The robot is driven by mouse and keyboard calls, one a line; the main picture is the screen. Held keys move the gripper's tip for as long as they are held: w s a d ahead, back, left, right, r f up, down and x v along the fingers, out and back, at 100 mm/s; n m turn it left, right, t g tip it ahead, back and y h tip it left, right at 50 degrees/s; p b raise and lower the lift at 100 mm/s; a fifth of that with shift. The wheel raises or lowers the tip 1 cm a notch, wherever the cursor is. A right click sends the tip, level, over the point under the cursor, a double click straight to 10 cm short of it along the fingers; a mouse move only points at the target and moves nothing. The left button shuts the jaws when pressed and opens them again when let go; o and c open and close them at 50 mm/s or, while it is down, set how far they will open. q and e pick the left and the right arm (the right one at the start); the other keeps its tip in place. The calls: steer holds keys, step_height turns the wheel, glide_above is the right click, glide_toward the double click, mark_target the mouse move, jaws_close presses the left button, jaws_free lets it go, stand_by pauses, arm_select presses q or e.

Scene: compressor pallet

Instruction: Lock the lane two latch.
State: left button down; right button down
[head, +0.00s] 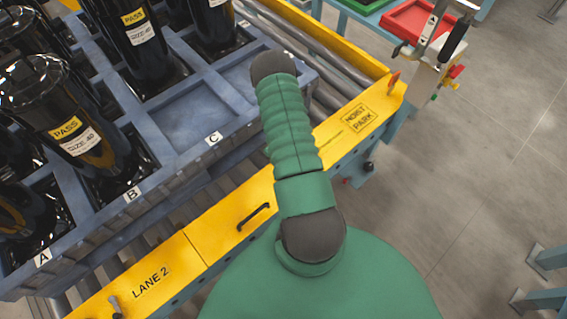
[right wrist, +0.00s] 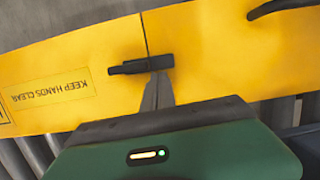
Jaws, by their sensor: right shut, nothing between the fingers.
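In the right wrist view a dark latch bar (right wrist: 142,66) lies across the seam between two yellow rail plates. My right gripper (right wrist: 158,84) is shut and empty, its fingertips at the bar's lower edge; I cannot tell whether they touch it. The head view shows the yellow lane two rail (head: 222,222) with its "LANE 2" lettering. A small grey lever (head: 116,307) stands at the lower left of that rail. I cannot tell whether it belongs to the latch. A green arm of mine crosses the head view, but no gripper shows there. My left gripper is out of view.
A blue-grey tray (head: 190,160) with pockets lettered A, B and C holds several dark bottles on the rollers; pocket C looks empty. A black handle (head: 253,216) is on the rail. A red bin (head: 419,22) stands at the upper right. Floor at right is mostly clear.

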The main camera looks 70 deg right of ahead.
stand_by(0.5)
steer(key=shift+r, duration=0.25)
steer(key=p+v, duration=0.1)
steer(key=v, duration=1.5)
steer(key=shift+p, duration=0.4)
steer(key=shift+w+r, duration=0.15)
